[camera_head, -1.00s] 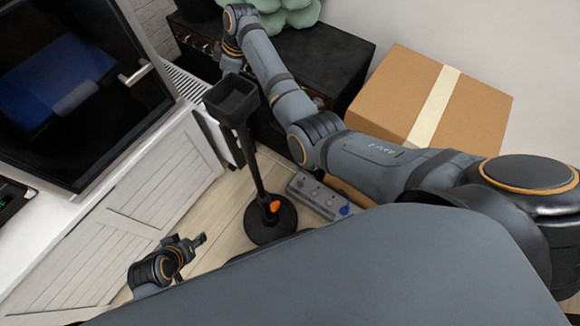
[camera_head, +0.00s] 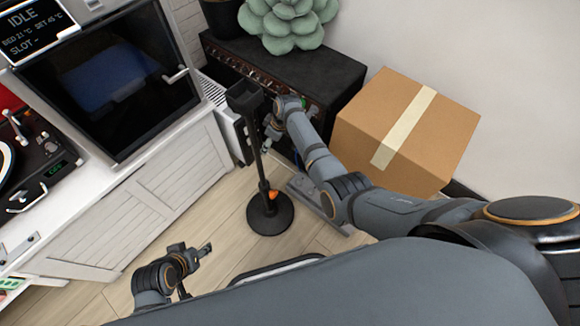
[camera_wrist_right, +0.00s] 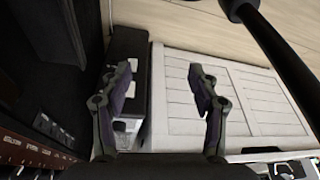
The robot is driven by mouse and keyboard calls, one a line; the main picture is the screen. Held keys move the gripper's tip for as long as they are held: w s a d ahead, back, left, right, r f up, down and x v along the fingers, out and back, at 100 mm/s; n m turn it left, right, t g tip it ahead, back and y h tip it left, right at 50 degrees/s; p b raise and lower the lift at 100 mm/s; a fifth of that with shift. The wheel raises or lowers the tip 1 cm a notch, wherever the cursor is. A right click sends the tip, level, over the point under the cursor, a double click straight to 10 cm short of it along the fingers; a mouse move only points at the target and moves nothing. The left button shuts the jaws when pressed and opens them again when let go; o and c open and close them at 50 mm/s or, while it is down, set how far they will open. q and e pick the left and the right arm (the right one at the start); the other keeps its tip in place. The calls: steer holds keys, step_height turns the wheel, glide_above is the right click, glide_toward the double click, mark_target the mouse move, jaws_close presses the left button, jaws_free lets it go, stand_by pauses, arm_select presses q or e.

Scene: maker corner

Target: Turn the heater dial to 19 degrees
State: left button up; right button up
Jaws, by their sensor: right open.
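The heater (camera_head: 213,90) is a low white unit with a slatted top, standing between the white cabinet and the black amplifier. Its dark end panel (camera_wrist_right: 128,52) shows in the right wrist view, with a pale patch low on it partly behind a finger. I cannot make out a dial or its setting. My right gripper (camera_wrist_right: 163,85) is open and empty, its fingers spread in front of the heater's end and the cabinet door; in the head view it is small, beside the stand. My left gripper (camera_head: 207,250) hangs low at the front left, away from the heater; its jaw gap is unclear.
A black stand (camera_head: 269,215) with a round base rises close to my right gripper. The black amplifier (camera_head: 320,72) bears a green plant (camera_head: 288,25). A cardboard box (camera_head: 430,130) stands right. A grey pedal board (camera_head: 305,190) lies under my right arm. Floor left of the stand is clear.

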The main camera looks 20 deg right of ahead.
steer(key=s+d+f+m+p, duration=0.2)
steer(key=s+d+f+p, duration=0.2)
steer(key=s, duration=0.4)
steer(key=shift+s+f+m+h+p, duration=0.2)
steer(key=shift+f+m+h+p, duration=0.15)
steer(key=shift+f+p, duration=0.25)
